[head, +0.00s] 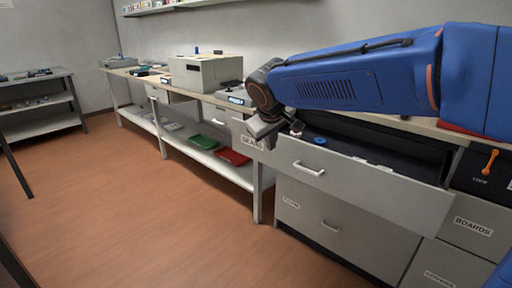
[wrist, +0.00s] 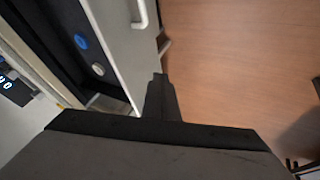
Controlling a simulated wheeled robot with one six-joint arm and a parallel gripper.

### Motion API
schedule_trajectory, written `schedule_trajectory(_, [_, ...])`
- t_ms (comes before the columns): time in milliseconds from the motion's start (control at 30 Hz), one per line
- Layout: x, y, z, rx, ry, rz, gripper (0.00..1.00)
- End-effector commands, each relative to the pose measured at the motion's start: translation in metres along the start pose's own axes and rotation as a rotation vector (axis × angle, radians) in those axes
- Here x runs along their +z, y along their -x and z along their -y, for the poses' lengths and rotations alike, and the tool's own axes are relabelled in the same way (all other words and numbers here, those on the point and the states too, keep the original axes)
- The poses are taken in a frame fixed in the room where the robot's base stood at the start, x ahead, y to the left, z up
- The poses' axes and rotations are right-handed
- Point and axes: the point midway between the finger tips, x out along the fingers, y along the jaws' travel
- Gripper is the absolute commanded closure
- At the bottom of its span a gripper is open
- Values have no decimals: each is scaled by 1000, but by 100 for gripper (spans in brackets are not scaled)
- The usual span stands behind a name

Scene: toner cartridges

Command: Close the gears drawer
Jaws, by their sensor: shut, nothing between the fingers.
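The gears drawer (head: 370,188) is pulled out from the cabinet, with a grey front, a bar handle (head: 308,168) and a partly readable label (head: 252,142) at its left end. A blue round part lies in its dark inside. My gripper (head: 266,133) is shut and empty, at the left part of the drawer front near its top edge. In the wrist view, my fingers (wrist: 160,88) point along the outer side of the drawer front (wrist: 115,42), with the handle (wrist: 140,14) ahead. I cannot tell whether they touch the front.
A closed drawer (head: 330,222) sits below, and a boards drawer (head: 475,228) sits to the right. A bench with a green tray (head: 203,142) and a red tray (head: 232,157) on its lower shelf runs left. The brown floor (head: 130,210) in front is clear.

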Motion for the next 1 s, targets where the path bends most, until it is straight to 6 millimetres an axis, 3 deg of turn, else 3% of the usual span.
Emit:
schedule_trajectory(100, [-39, -9, 23, 8, 51, -23, 100])
schedule_trajectory(300, [-70, -15, 42, 19, 94, -47, 100])
schedule_trajectory(567, [-74, -34, 43, 21, 97, -48, 100])
schedule_trajectory(1000, [-77, -110, 42, 20, 97, -47, 100])
